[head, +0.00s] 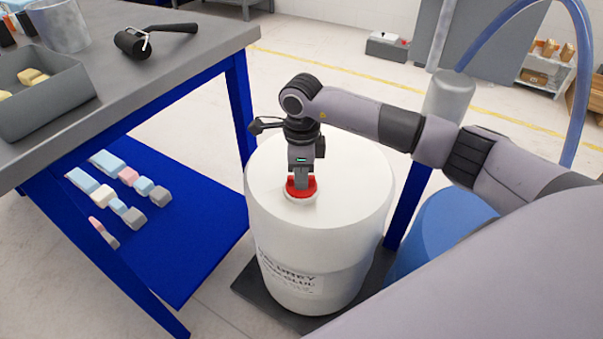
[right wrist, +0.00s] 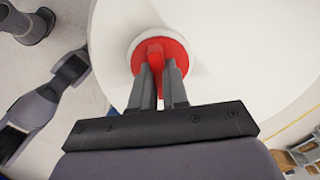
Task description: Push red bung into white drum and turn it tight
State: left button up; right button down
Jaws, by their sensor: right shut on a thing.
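The white drum (head: 318,230) stands upright on a dark flat base, with printed lettering on its side. The red bung (head: 301,190) sits at the white ring of the opening in the drum's top. My right gripper (head: 301,178) comes down on it from above and is shut on its raised red grip. In the right wrist view the two fingers (right wrist: 160,82) pinch the upright red tab of the bung (right wrist: 176,58), which lies within the white ring. How deep the bung sits is hard to tell. My left gripper is not in the head view.
A blue drum (head: 440,232) stands close right of the white drum.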

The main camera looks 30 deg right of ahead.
dwell(0.3)
jog(key=shift+r+m+p, duration=0.15)
jog(key=shift+m+p, duration=0.5)
jog(key=shift+m, duration=0.45)
jog(key=m+p, duration=0.1)
jog(key=m, duration=0.2)
jog(key=shift+m+p, duration=0.35)
jog(key=shift+m, duration=0.35)
